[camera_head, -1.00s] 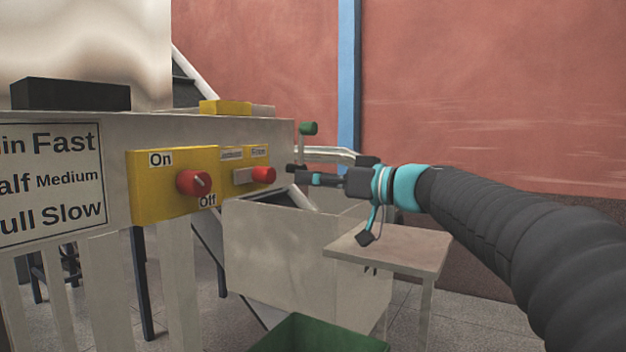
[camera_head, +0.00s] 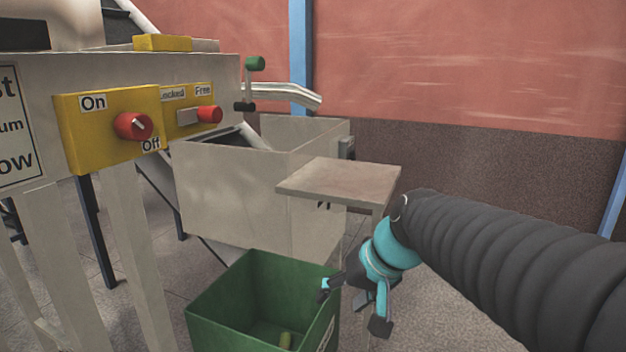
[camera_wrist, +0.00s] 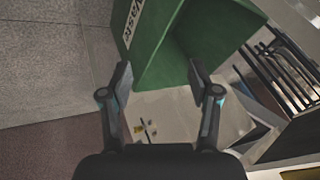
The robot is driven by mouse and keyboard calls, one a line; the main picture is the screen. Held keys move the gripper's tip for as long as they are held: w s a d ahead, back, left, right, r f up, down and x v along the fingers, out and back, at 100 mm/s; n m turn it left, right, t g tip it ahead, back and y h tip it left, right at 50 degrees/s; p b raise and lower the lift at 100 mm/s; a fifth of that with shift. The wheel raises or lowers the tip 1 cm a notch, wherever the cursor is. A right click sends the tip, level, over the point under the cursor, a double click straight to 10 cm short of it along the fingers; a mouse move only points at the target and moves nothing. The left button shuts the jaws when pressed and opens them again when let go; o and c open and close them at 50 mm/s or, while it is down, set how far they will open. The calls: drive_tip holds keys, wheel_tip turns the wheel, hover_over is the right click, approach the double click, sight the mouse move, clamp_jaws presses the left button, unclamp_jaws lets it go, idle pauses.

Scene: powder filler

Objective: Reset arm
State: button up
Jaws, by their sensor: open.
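My arm reaches in from the right in the head view, and my gripper (camera_head: 328,288) hangs low at the right rim of a green bin (camera_head: 225,302). In the wrist view my gripper (camera_wrist: 160,82) shows two fingers spread apart with nothing between them. The green bin (camera_wrist: 168,50) lies beyond the fingertips there, with part of a label on its side. I cannot tell whether a finger touches the bin.
A yellow panel (camera_head: 75,135) with red knobs (camera_head: 133,126) is on the machine at left. A metal hopper (camera_head: 235,190) and a small table (camera_head: 340,182) stand behind the bin. Floor is open at lower right.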

drive_tip(key=s+d+h+p, duration=0.1)
drive_tip(key=s+d+h, duration=0.1)
drive_tip(key=s+d, duration=0.3)
drive_tip(key=s+d+f+t+h+p, duration=0.1)
drive_tip(key=s+d, duration=0.4)
drive_tip(key=s, duration=0.5)
drive_tip(key=shift+d+f+h+p, duration=0.15)
drive_tip(key=shift+d+h+p, duration=0.15)
drive_tip(key=shift+h+p, duration=0.45)
drive_tip(key=shift+s, duration=0.1)
